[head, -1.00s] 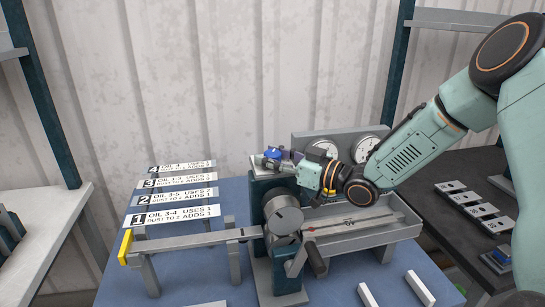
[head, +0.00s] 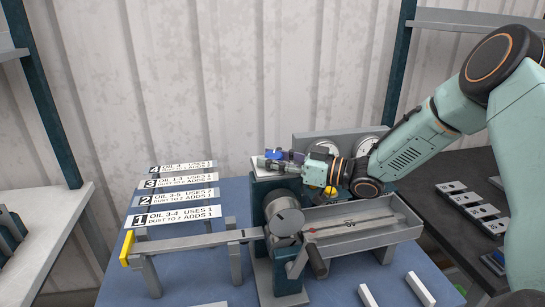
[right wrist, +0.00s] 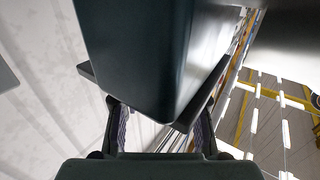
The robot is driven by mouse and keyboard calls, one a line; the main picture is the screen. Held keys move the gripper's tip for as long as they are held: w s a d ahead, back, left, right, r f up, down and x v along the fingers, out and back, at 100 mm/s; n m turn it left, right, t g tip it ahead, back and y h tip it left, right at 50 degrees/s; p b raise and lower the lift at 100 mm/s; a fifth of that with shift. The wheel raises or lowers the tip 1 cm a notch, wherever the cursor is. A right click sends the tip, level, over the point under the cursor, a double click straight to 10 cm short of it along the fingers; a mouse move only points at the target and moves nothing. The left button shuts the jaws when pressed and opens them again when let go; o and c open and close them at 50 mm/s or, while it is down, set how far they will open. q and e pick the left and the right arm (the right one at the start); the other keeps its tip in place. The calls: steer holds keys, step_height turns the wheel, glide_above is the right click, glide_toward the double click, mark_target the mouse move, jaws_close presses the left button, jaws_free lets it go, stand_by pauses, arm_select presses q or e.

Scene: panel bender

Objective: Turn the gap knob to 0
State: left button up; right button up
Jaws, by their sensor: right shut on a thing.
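The panel bender's dark teal post (head: 268,185) stands mid-table with a grey plate on top. A small blue knob (head: 274,154), which looks like the gap knob, sits above that plate. My right gripper (head: 274,161) reaches in from the right, its fingers shut at the knob and partly hiding it. Its setting and any scale marks are not readable. In the right wrist view, the fingers (right wrist: 160,128) show at either side below the dark post (right wrist: 150,55) and the grey plate's edge; the knob itself is hidden there. My left gripper is not in view.
A grey drum (head: 286,221) with a lever is at the bender's front. A trough (head: 365,222) extends right, and two gauges (head: 327,148) stand behind my wrist. A long bar with a yellow end (head: 127,248) runs left. Numbered label strips (head: 180,216) lie behind it.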

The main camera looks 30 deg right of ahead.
steer(key=shift+w+d+r+n+g+y, duration=0.1)
steer(key=shift+w+r+n+g+y, duration=0.05)
steer(key=shift+n+g+y, duration=1.25)
steer(key=shift+g+y, duration=0.1)
steer(key=shift+g, duration=0.1)
steer(key=shift+n+g+y+b, duration=0.6)
steer(key=shift+n+g, duration=0.2)
steer(key=shift+g, duration=0.3)
steer(key=n+g+b, duration=0.1)
steer(key=g, duration=0.1)
steer(key=n+g+y+b, duration=0.1)
steer(key=g+b, duration=0.1)
steer(key=shift+n+y, duration=0.3)
steer(key=shift+n, duration=0.1)
steer(key=shift+r+n+g+b, duration=0.1)
steer(key=shift+n+g+b, duration=0.5)
steer(key=shift+g+b, duration=0.45)
steer(key=shift+r, duration=0.1)
steer(key=o, duration=1.2)
steer(key=shift+s+d, duration=0.1)
steer(key=shift+s, duration=0.1)
steer(key=shift+f, duration=0.2)
